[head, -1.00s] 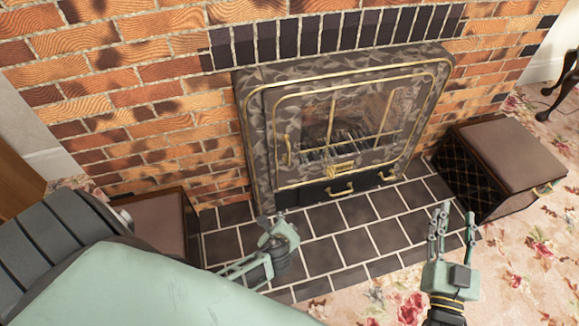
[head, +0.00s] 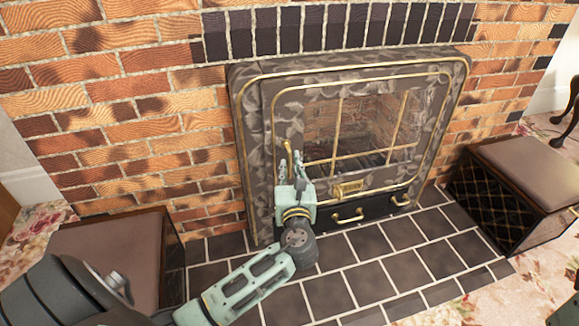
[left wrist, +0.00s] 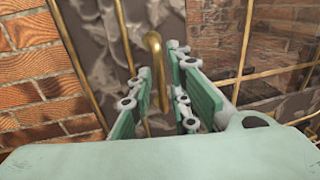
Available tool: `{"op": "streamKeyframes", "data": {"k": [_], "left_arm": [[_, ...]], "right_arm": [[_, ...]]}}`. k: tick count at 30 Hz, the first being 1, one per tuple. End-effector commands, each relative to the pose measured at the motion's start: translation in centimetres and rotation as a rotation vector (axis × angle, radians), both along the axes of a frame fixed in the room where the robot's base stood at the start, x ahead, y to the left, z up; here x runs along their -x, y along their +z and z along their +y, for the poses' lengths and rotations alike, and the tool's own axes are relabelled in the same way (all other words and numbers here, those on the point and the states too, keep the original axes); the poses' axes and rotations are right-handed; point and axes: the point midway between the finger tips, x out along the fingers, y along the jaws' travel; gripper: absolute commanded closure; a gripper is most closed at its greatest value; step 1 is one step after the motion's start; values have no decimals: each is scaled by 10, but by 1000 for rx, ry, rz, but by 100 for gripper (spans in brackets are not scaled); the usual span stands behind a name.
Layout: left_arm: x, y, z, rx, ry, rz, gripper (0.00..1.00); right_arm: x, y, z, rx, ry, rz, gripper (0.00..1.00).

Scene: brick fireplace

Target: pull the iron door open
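The iron door (head: 262,170) of the fireplace is patterned grey-brown with brass trim and a barred window, and it looks closed. Its upright brass handle (left wrist: 155,48) is at the door's left side; in the head view its top (head: 287,144) shows just above my gripper. My left gripper (head: 291,165) is in front of that side of the door. In the left wrist view its two fingers (left wrist: 160,95) stand apart, with the handle's lower part between them. I see no clear grip; part of the handle is hidden.
Below the door is a dark panel (head: 376,209) with brass pulls. Padded boxes stand left (head: 108,250) and right (head: 515,185) of the dark tiled hearth (head: 375,275). Brick wall (head: 120,130) surrounds the fireplace. The hearth's front is clear apart from my left arm.

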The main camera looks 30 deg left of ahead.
Motion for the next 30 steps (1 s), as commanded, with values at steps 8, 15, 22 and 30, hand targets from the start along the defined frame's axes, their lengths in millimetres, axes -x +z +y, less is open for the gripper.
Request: {"op": "streamKeyframes", "data": {"k": [8,15,22,30], "left_arm": [[-25,-1,19,0,0,-1,83],[-27,-1,21,2,-1,1,83],[-26,-1,21,2,-1,1,98],[-26,-1,20,2,-1,1,100]], "right_arm": [[3,5,1,3,-3,-44,60],[3,7,2,5,-3,-47,60],[3,7,2,5,-3,-47,60],[3,7,2,5,-3,-47,60]]}}
